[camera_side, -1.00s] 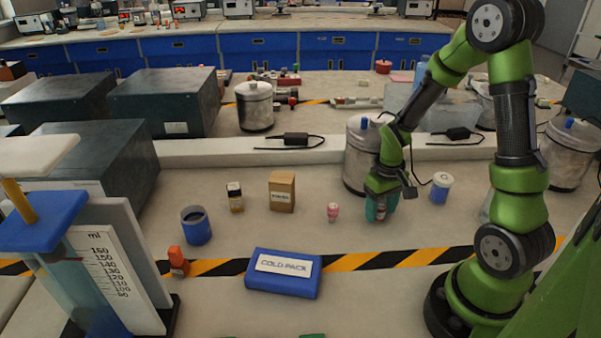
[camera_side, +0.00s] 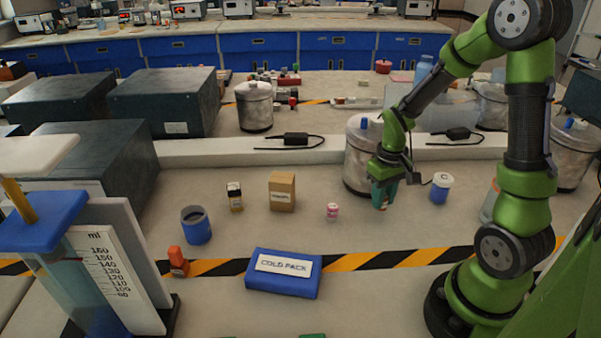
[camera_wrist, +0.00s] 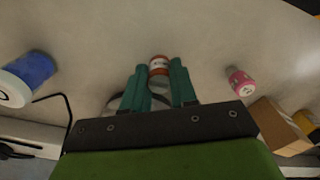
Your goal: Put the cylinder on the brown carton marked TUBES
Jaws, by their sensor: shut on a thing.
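My gripper (camera_side: 382,195) is right of centre in the side view, in front of a large metal canister. Its teal fingers (camera_wrist: 160,88) are shut on a small cylinder (camera_wrist: 159,64) with a red-orange end and a pale band, seen in the wrist view. In the side view the fingers mostly hide the cylinder. The brown carton (camera_side: 282,188) stands upright on the bench, well left of my gripper. Its white label is too small to read surely. The carton also shows at the right of the wrist view (camera_wrist: 277,124).
A pink-and-white vial (camera_side: 332,211) stands between my gripper and the carton. A brown bottle (camera_side: 235,198) is left of the carton. A blue-and-white jar (camera_side: 440,188) stands right of my gripper, the metal canister (camera_side: 357,160) behind it. A blue cold pack (camera_side: 283,274) lies in front.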

